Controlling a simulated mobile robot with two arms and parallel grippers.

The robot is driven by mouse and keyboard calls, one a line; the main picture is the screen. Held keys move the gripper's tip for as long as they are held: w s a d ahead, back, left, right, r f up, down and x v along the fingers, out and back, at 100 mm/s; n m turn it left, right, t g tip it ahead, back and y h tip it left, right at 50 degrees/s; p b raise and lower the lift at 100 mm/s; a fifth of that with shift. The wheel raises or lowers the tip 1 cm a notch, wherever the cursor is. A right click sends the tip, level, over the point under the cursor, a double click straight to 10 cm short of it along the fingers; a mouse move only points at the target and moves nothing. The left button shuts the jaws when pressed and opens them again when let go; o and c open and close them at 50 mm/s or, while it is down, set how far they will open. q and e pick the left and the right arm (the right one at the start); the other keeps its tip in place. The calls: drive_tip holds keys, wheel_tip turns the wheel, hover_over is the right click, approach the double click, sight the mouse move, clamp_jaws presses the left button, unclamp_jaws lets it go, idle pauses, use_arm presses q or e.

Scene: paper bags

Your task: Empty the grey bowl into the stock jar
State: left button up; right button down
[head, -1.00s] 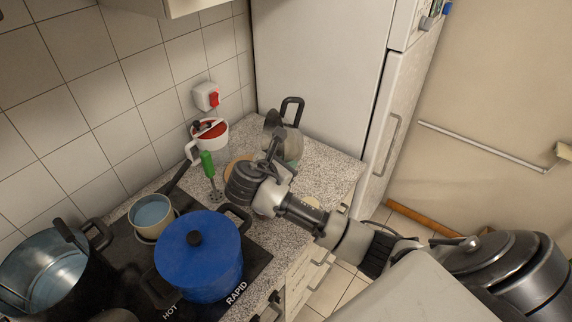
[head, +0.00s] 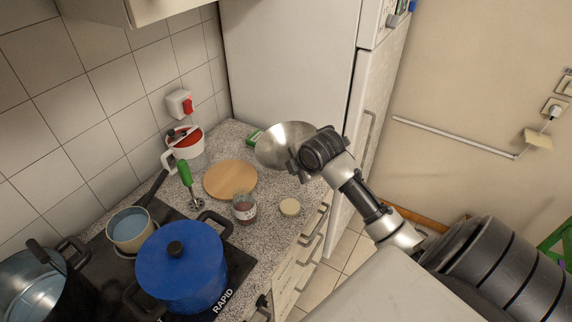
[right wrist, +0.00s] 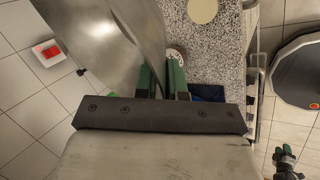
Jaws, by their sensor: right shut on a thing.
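The grey bowl (head: 284,147) is a shiny metal bowl, held in the air by my right gripper (head: 307,167) at its right side. It is tilted; I cannot tell whether anything is in it. In the right wrist view the bowl (right wrist: 98,45) fills the upper left, its edge between the green-padded fingers (right wrist: 160,80). A small glass jar (head: 244,210) with dark reddish contents, likely the stock jar, stands open on the counter, below and left of the bowl and apart from it. A dark shape at the wrist view's lower right may be my left gripper (right wrist: 285,163); its jaws are unclear.
A pale round lid (head: 289,207) lies right of the jar. Behind the jar is a round wooden board (head: 230,179). Left stand a green-handled blender (head: 186,174), a red-topped white jug (head: 186,152) and a blue pot (head: 182,268). The fridge (head: 290,70) bounds the back.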

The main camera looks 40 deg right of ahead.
drive_tip(key=s+d+r+t+y, duration=0.1)
drive_tip(key=s+d+y, duration=0.1)
drive_tip(key=d, duration=0.6)
drive_tip(key=shift+s+r+m, duration=0.25)
drive_tip(key=shift+r+m, duration=0.1)
drive_tip(key=shift+m, duration=0.05)
drive_tip(key=shift+a+f, duration=0.1)
drive_tip(key=shift+a, duration=0.05)
idle(0.5)
